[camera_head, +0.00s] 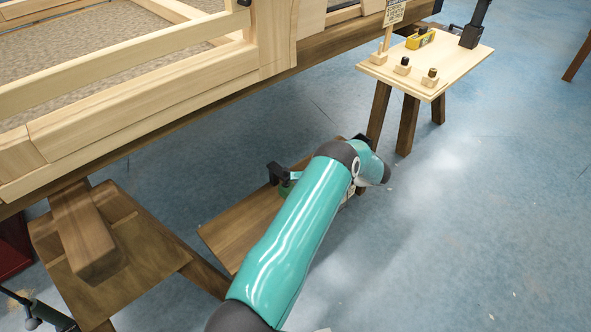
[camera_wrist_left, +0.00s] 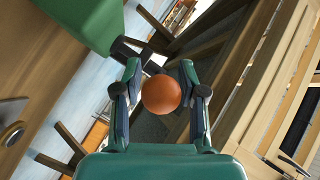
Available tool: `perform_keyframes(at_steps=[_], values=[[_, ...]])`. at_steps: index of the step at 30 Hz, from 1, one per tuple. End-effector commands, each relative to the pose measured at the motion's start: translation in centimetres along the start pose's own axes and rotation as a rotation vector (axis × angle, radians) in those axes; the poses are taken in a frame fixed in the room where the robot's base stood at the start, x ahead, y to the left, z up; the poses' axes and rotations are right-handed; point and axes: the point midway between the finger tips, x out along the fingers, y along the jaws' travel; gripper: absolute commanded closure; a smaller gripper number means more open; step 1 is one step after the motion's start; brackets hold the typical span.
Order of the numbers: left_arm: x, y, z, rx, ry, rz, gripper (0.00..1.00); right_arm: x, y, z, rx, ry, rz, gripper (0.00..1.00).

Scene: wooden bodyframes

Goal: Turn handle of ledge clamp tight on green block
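In the left wrist view, an orange ball-shaped handle end (camera_wrist_left: 161,94) sits between the two fingers of my left gripper (camera_wrist_left: 160,78). The fingers are open, with a gap on each side of the ball. A green block (camera_wrist_left: 85,18) fills the upper left, with a dark clamp part (camera_wrist_left: 128,48) beside it. In the head view, a black clamp part (camera_head: 278,172) and a bit of green (camera_head: 288,188) show above a wooden ledge (camera_head: 235,230). My teal arm covers most of this spot and hides the gripper and handle there. My right gripper is not identifiable.
A wooden bodyframe (camera_head: 150,92) lies along the upper left. A small table (camera_head: 445,70) with pegs and a yellow item (camera_head: 420,38) stands at upper right. A wooden stand (camera_head: 110,275) is at lower left. Open blue floor lies right of my arm.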

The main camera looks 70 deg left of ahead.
Motion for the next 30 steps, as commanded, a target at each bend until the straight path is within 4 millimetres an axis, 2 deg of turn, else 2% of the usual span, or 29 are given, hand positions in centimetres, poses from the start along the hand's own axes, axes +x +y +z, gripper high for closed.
perform_keyframes(at_steps=[10, 21, 25, 30], values=[[-0.6, 0.0, 0.0, -0.001, 0.002, 0.000, 0.59, -0.1, 0.0, 0.0, 0.000, 0.000, 0.000, 0.25], [-5.9, 0.1, 0.1, -0.001, 0.002, 0.001, 0.59, -0.1, 0.0, 0.0, 0.000, 0.000, 0.000, 0.25], [-6.9, 0.0, 0.2, 0.000, 0.001, -0.001, 0.59, -0.1, 0.0, 0.0, 0.000, 0.000, 0.000, 0.25], [-7.2, 0.0, 0.2, 0.001, 0.001, -0.001, 0.59, -0.1, 0.0, 0.0, 0.000, 0.000, 0.000, 0.25]])
